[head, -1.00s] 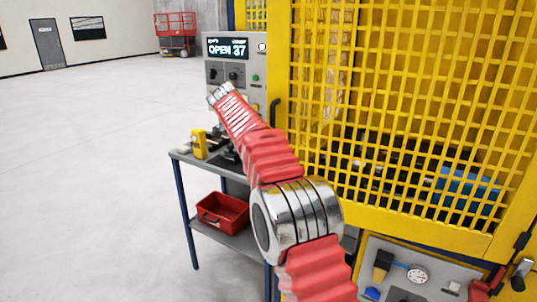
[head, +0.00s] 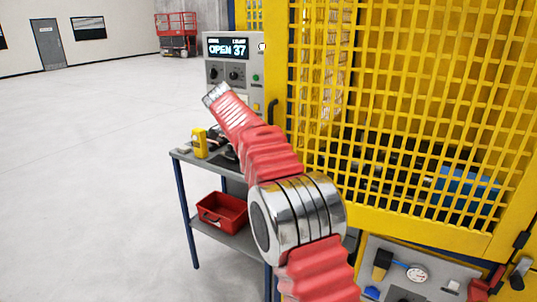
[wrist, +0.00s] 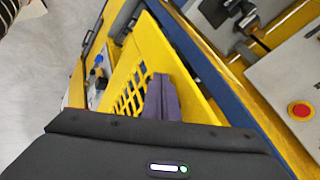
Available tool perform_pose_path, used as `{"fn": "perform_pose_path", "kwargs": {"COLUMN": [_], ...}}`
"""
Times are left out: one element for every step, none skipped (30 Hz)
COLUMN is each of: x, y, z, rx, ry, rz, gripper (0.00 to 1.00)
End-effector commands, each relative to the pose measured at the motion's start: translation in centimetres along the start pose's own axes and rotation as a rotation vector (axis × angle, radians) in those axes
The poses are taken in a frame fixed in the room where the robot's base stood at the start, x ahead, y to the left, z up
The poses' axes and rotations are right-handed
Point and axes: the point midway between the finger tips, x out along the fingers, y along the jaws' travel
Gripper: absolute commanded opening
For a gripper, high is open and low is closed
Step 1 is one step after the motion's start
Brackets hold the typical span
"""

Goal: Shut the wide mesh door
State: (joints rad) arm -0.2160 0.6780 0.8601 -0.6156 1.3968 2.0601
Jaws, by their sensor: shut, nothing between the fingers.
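The wide mesh door (head: 400,215) is yellow and fills the right of the head view. A dark handle (head: 272,110) is at its left edge. The display (head: 227,48) beside it reads OPEN 37. In the wrist view, the yellow door (wrist: 190,75) runs diagonally beside a blue and yellow frame, with a dark gap between them. My gripper (wrist: 161,95) is shut and empty, its dark fingers together in front of the door's mesh in that view. I cannot tell whether they touch it. In the head view my arm reaches up to the left of the door, and the fingers cannot be made out.
A grey bench (head: 215,235) stands left of the door, with a yellow tool (head: 199,143) on top and a red bin (head: 222,213) below. A panel with a red button (wrist: 300,110) is at the wrist view's right. The floor at left is clear.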

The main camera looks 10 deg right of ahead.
Motion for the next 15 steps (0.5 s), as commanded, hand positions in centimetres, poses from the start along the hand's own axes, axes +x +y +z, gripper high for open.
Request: {"fn": "perform_pose_path", "kwargs": {"x": [-0.2,-0.3,-0.4,-0.5,-0.6,-0.8,-1.1,-1.3,-1.7,-1.9,-2.2,-2.6,-2.9,-3.2,-3.5], "y": [0.2,0.4,0.6,0.7,0.9,0.9,0.8,0.8,0.7,0.7,0.7,0.6,0.6,0.6,0.5], "z": [0.1,0.2,0.4,0.5,0.6,0.7,0.7,0.8,0.8,0.8,0.9,0.9,0.9,1.0,1.0], "rx": [-0.001,-0.001,-0.002,-0.002,-0.002,-0.002,-0.001,-0.001,0.0,-0.001,-0.001,-0.001,-0.001,-0.002,-0.002], "ry": [0.0,0.0,0.0,0.0,0.0,0.0,0.0,-0.001,-0.001,-0.001,-0.001,-0.001,-0.002,-0.002,-0.002], "rz": [0.0,0.001,0.0,0.001,0.001,0.001,0.0,-0.001,-0.001,0.0,0.001,0.0,-0.001,0.0,0.0], "gripper": [0.0,0.0,0.0,0.0,0.0,0.0,0.0,0.0,0.0,0.0,0.0,0.0,0.0,0.0,0.0]}}
